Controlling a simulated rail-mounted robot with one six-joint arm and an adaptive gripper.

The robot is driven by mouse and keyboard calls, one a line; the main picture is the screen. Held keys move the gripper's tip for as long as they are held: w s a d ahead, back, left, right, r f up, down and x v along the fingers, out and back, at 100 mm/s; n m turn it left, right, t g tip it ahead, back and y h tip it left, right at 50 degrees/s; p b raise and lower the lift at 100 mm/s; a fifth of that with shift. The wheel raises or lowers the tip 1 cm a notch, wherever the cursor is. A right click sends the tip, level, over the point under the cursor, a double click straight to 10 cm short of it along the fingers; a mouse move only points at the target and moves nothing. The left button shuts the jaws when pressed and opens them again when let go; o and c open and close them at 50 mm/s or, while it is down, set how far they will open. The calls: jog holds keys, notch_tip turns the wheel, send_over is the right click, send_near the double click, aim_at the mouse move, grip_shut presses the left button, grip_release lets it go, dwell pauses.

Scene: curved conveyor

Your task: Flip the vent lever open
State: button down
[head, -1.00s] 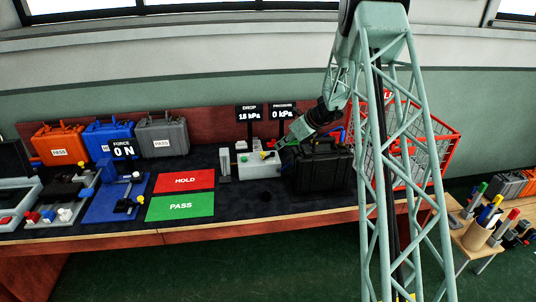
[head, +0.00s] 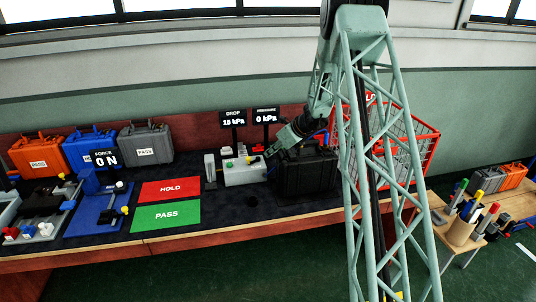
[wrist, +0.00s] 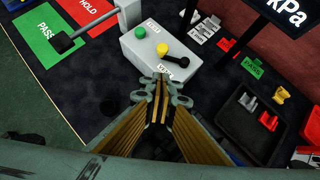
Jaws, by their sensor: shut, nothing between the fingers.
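The grey test box (head: 246,175) stands on the bench, and its top shows in the wrist view (wrist: 150,65). It carries a green button (wrist: 139,31) and a vent lever with a yellow knob (wrist: 163,48) and a black handle (wrist: 181,58). The handle points right in the wrist view, by a label too small to read surely. My gripper (wrist: 158,88) is shut and empty, close to the near edge of the box, its fingertips apart from the lever. In the head view my gripper (head: 273,150) is at the box's right side, its tips partly hidden.
A black case (head: 306,172) stands right of the box, close under my arm. A red basket (head: 418,130) is beyond it. DROP (head: 233,118) and PRESSURE (head: 266,115) displays rise behind, the latter reading 0 kPa. Red HOLD (head: 170,190) and green PASS (head: 164,216) mats lie left.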

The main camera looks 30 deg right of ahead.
send_near(249, 162)
notch_tip(249, 162, down, 3)
jog(key=shift+w+a+f, duration=0.1)
jog(key=shift+w+a, duration=0.15)
jog(key=shift+w, duration=0.45)
jog(key=shift+w+a+f, duration=0.15)
jog(key=shift+w+a, duration=0.05)
jog(key=shift+w, duration=0.55)
jog(key=shift+f+b, duration=0.1)
jog(key=shift+b, duration=0.4)
jog(key=shift+w+a+m, duration=0.1)
jog(key=shift+a+m, duration=0.05)
jog(key=shift+m, duration=0.15)
